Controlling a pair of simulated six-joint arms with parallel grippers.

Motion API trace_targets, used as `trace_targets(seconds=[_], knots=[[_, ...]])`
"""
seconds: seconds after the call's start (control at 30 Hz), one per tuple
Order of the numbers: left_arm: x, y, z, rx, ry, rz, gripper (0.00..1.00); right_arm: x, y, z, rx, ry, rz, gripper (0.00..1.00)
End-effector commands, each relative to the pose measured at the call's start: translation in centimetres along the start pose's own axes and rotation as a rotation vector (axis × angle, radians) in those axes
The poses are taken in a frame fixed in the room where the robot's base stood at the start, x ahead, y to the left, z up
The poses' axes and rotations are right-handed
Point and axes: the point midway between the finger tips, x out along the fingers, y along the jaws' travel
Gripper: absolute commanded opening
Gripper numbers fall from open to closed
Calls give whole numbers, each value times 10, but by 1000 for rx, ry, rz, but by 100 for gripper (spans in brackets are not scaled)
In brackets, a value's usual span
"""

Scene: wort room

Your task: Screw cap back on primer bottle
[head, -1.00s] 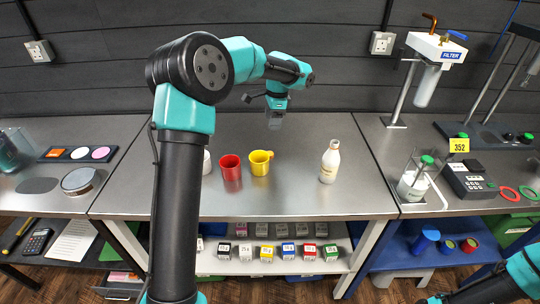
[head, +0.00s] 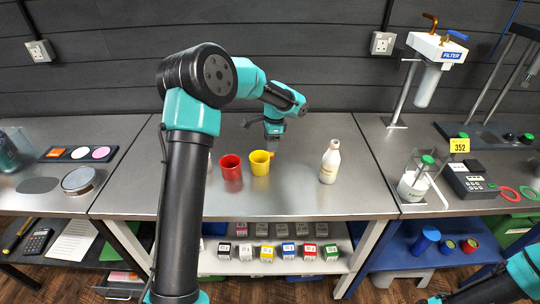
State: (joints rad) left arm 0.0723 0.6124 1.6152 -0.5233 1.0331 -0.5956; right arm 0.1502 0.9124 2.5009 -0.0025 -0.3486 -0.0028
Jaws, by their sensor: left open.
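A white bottle (head: 329,163) with a label stands upright on the middle steel bench, right of the cups. I cannot tell whether it is the primer bottle, or whether a cap sits on its narrow top. No loose cap can be made out. My left gripper (head: 272,142) is open, pointing down behind the yellow cup and left of the bottle, apart from the bottle. My left arm hides part of the bench's left side, where a sliver of something white shows beside it. My right gripper is out of view.
A red cup (head: 231,168) and a yellow cup (head: 260,163) stand near my left arm. A stand with a green-topped vessel (head: 412,184) and a filter unit (head: 437,48) are on the right bench. Small labelled boxes fill the shelf below. The bench between cups and bottle is clear.

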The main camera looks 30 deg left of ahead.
Motion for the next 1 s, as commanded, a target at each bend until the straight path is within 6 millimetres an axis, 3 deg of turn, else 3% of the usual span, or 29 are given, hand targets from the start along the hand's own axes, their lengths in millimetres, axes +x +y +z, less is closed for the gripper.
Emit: trace_targets(seconds=[0.4,0.93,1.0], knots=[[48,3,-6,0,-2,2,63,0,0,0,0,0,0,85],[51,2,-6,0,-1,1,63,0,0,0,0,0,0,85],[51,2,-6,0,0,1,57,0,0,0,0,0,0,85]])
